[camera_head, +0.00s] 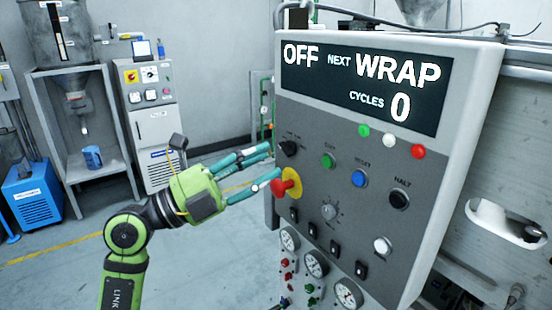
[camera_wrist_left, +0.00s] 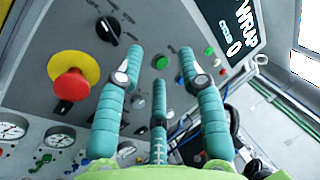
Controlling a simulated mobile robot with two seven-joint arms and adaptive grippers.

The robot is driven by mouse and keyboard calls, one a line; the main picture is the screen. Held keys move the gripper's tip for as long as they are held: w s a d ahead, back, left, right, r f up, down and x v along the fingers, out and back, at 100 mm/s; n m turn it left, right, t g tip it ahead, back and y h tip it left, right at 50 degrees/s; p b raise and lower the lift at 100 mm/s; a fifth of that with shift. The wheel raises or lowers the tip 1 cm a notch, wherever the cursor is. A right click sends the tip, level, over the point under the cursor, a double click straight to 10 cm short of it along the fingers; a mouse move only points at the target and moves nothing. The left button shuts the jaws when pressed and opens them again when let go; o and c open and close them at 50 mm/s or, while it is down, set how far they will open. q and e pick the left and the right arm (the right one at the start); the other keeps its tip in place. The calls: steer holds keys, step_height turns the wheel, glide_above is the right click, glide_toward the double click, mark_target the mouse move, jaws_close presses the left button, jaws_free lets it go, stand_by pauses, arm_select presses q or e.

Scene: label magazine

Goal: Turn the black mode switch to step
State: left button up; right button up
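The black mode switch (camera_head: 289,147) is a small knob at the upper left of the grey control panel (camera_head: 330,115). In the left wrist view the black switch (camera_wrist_left: 108,30) shows beyond the fingers, toward the upper left, with its pointer slanted. Its label is too small to read. My left gripper (camera_head: 272,161) has its teal fingers spread, with the tips close to the panel's left edge near the switch and the red emergency button. In the wrist view the left gripper (camera_wrist_left: 156,72) is open with nothing between its fingers. My right gripper is not in view.
The red emergency button (camera_head: 284,185) on its yellow plate sits just below the switch. Green (camera_head: 328,161), blue (camera_head: 358,178) and black (camera_head: 399,199) buttons lie to the right. The display (camera_head: 365,75) reads OFF, NEXT WRAP, CYCLES 0. Gauges (camera_head: 316,264) are below.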

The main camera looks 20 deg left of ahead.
mark_target(288, 150)
arm_select(q)
steer(key=w+y, duration=0.1)
steer(key=w, duration=0.1)
steer(key=w+y+p, duration=0.1)
steer(key=w+y, duration=0.1)
steer(key=w+f+y+p, duration=0.1)
steer(key=w+y, duration=0.1)
steer(key=shift+w+d+f+n, duration=0.1)
steer(key=shift+w+n, duration=0.15)
steer(key=shift+n, duration=0.05)
steer(key=shift+w+d+f, duration=0.1)
steer(key=shift+w+d, duration=0.2)
steer(key=shift+w, duration=0.05)
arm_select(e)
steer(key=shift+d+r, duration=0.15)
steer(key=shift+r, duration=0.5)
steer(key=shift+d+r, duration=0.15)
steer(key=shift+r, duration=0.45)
arm_select(q)
jaws_close()
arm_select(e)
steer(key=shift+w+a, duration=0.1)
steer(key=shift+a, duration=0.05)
